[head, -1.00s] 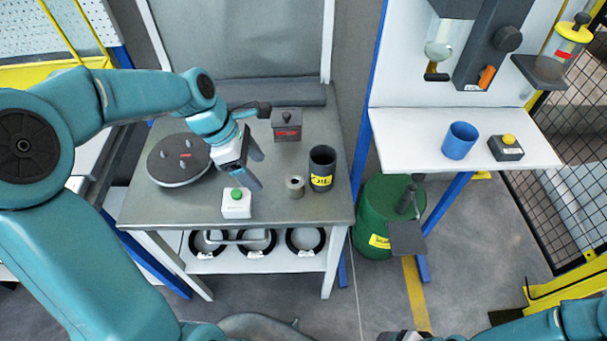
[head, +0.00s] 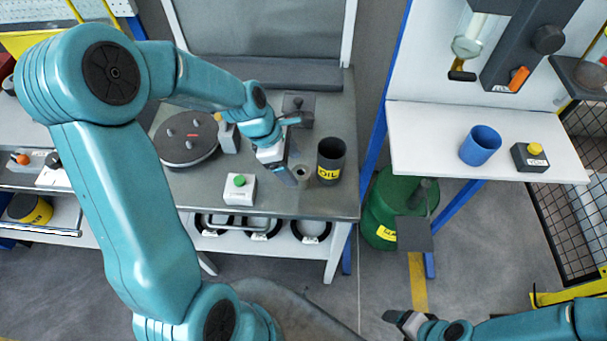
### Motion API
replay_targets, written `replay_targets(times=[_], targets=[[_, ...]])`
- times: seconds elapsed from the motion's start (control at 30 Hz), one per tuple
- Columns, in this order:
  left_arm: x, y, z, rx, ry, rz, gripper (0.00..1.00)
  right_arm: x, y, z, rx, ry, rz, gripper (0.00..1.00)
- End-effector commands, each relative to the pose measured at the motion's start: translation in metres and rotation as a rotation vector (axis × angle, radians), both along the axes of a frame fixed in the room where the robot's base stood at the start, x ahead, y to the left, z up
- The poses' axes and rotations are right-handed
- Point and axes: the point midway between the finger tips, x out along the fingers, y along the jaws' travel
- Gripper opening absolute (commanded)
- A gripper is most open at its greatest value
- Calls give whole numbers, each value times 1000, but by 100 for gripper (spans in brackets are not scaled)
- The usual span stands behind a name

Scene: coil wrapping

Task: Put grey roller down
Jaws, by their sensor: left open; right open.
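The small grey roller (head: 302,173) stands upright on the grey worktable (head: 335,205), just left of the dark oil cup (head: 331,161). My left gripper (head: 290,173) is open and low over the table, at the left side of the roller. One finger is close beside the roller; whether it touches cannot be told. The far finger is partly hidden. My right gripper (head: 398,320) is open near the bottom edge, away from the table, over the floor.
A green-button box (head: 240,189) and a round dark turntable (head: 185,139) with pegs are to the left. A dark block with a knob (head: 298,110) stands behind. A blue cup (head: 480,145) is on the white shelf at right.

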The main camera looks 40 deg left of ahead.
Motion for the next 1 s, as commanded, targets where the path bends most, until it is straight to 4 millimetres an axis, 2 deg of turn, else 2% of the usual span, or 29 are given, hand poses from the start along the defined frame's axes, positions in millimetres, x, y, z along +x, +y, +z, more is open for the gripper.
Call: replay_targets(times=[0.17,0.5,0.73,0.77,0.93,0.97,1.0], targets=[[4,-5,-12,-1,2,-1,74,0,0,1,0,0,0,74],[23,-19,-54,-1,2,-1,74,0,0,8,0,0,0,74],[24,-20,-56,0,0,1,74,0,0,8,0,0,0,74],[24,-20,-56,0,0,1,71,0,0,8,0,0,0,74],[24,-20,-56,0,0,0,16,0,0,8,0,0,0,74],[23,-20,-56,0,0,0,15,0,0,8,0,0,0,74],[23,-20,-56,0,0,1,10,0,0,8,0,0,0,74]])
